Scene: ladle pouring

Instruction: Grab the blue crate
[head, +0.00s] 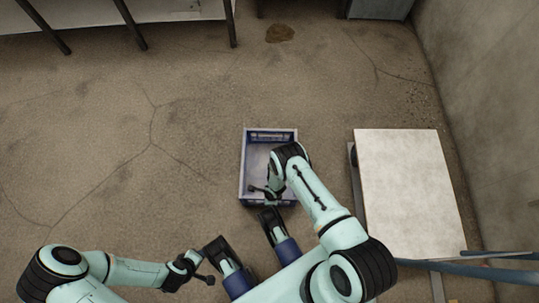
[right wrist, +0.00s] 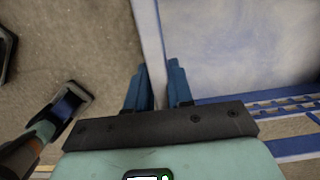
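The blue crate (head: 242,165) stands on the floor in the middle of the head view, with a pale rim and a greyish inside. My right arm reaches over its near part and hides some of it. My right gripper (head: 254,189) is low at the crate's left side, near the near corner. In the right wrist view its two blue fingers (right wrist: 160,88) are close together, one on each side of the crate's pale wall (right wrist: 150,40), with little gap showing. My left gripper (head: 208,279) is off to the left of the crate, away from it; its finger opening is too small to make out.
A pale flat-topped platform (head: 410,190) stands close to the right of the crate, with a wall (head: 485,110) beyond it. A table with dark legs (head: 135,25) is at the back left. The floor left of the crate is clear.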

